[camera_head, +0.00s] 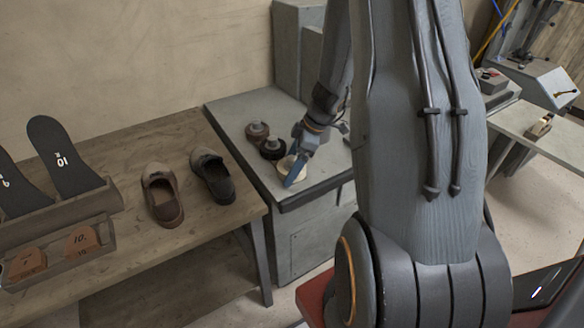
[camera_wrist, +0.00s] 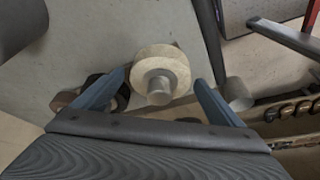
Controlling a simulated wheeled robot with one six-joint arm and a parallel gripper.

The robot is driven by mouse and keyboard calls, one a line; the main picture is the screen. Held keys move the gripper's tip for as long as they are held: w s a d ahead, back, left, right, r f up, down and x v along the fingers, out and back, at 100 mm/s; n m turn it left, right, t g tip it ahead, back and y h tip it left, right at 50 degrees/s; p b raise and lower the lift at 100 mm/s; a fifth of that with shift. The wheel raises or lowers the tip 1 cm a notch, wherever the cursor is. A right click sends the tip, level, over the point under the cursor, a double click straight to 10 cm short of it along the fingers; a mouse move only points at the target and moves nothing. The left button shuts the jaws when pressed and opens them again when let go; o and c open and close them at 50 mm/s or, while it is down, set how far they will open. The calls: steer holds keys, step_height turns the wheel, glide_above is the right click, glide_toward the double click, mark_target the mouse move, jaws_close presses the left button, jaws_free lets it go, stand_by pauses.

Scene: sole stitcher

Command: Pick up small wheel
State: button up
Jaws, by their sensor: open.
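A pale, cream round wheel (camera_wrist: 160,62) with a grey metal hub shows in the wrist view, between the two blue fingers of my gripper (camera_wrist: 158,84). The fingers stand apart on either side of it. In the head view the pale wheel (camera_head: 284,165) is on the grey machine bench, partly hidden behind my gripper (camera_head: 296,172). My gripper is open and tilted down over it. I cannot tell whether the fingers touch the wheel.
Two dark spool-like objects (camera_head: 265,139) stand on the grey bench (camera_head: 235,112) just left of the wheel. A wooden table (camera_head: 130,208) to the left holds a pair of shoes (camera_head: 187,184) and a rack (camera_head: 60,210) with soles. My arm hides the bench's right part.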

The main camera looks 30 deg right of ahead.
mark_target(292, 158)
steer(key=c, duration=1.3)
steer(key=shift+r+b, duration=1.05)
steer(key=shift+r, duration=4)
